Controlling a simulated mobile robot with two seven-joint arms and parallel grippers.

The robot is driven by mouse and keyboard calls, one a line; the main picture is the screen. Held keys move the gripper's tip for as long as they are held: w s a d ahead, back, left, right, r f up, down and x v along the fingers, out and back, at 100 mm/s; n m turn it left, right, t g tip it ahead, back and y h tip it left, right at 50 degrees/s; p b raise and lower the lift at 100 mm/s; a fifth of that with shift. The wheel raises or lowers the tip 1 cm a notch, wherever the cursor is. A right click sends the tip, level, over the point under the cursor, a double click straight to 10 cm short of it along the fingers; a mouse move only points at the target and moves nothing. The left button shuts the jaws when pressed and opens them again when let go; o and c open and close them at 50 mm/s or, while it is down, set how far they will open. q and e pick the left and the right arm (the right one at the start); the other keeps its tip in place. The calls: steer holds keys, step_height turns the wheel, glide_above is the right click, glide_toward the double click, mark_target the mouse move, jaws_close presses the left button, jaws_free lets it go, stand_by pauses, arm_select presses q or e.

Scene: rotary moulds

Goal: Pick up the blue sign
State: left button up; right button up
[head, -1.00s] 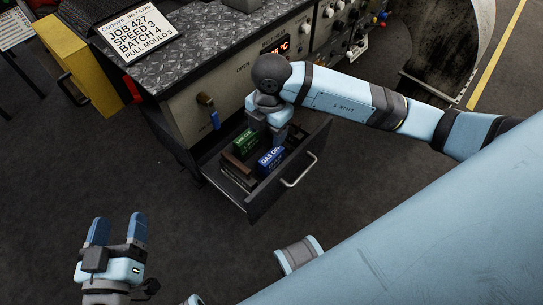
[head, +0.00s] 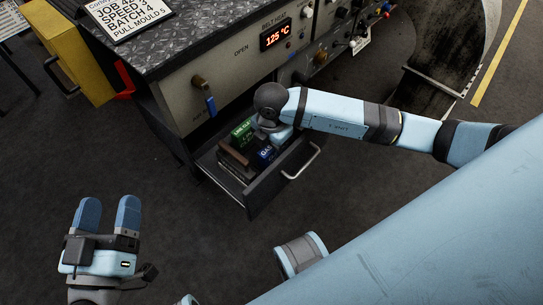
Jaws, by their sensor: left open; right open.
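The blue sign (head: 265,154), whose lettering is now partly covered, stands in the open drawer (head: 262,198) beneath the machine's control panel. My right gripper (head: 268,144) reaches down into the drawer, right at the blue sign, and covers part of it. The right gripper is open; its fingertips are mostly hidden, and I cannot tell whether they touch the sign. My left gripper (head: 108,210) is open and empty above the floor at lower left, well away from the drawer.
A green sign (head: 241,130) stands in the drawer behind the blue one, with a brown block (head: 233,158) to their left. The panel (head: 240,65) shows 125 °C. A yellow box (head: 68,50) stands at upper left. The floor before the drawer is clear.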

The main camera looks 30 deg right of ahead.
steer(key=shift+f, duration=0.5)
steer(key=c, duration=1.1)
steer(key=shift+o, duration=0.2)
steer(key=shift+r, duration=0.1)
